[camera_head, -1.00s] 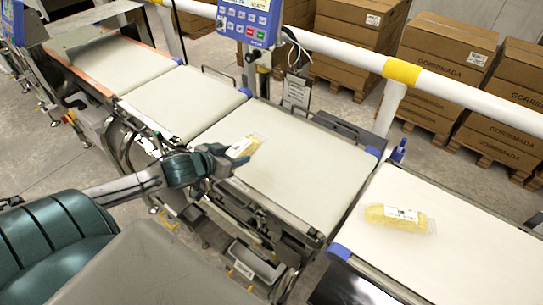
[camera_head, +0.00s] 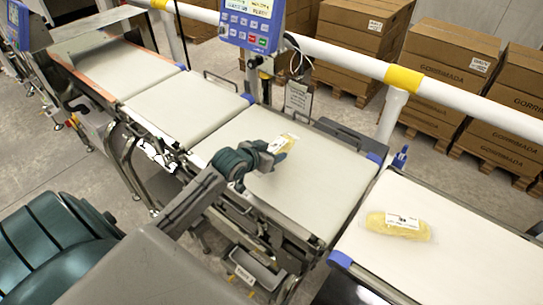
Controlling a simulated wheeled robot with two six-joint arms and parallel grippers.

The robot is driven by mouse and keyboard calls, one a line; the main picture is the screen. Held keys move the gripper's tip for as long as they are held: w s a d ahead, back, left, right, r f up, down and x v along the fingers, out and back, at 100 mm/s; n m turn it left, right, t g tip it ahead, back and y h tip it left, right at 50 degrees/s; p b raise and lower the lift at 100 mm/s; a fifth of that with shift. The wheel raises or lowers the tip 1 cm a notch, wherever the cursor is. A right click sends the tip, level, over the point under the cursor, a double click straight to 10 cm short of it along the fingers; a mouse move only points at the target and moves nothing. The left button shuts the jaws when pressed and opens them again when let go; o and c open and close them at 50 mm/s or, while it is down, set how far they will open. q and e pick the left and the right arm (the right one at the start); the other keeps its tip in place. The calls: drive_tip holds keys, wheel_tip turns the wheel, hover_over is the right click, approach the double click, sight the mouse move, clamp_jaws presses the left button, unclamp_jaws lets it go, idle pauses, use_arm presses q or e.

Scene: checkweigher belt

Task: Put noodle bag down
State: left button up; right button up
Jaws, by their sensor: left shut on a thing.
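A noodle bag (camera_head: 283,143), pale yellow with clear film, is in my left gripper (camera_head: 271,156). The gripper is shut on its near end, above the middle belt section (camera_head: 310,185). Whether the bag touches the belt is hard to tell. A second yellow noodle bag (camera_head: 398,225) with a white label lies flat on the right belt (camera_head: 450,255), apart from the gripper. My right gripper is not in view.
A blue control panel (camera_head: 249,22) stands on a post behind the belt. A white rail with a yellow band (camera_head: 404,80) runs along the far side. Stacked cartons (camera_head: 440,85) stand beyond it. The belt sections at left (camera_head: 187,104) are bare.

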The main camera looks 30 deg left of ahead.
use_arm(q)
drive_tip(key=shift+f, duration=1.15)
drive_tip(key=shift+f, duration=0.1)
drive_tip(key=o, duration=1.2)
drive_tip(key=shift+c, duration=0.2)
drive_tip(key=v, duration=1.2)
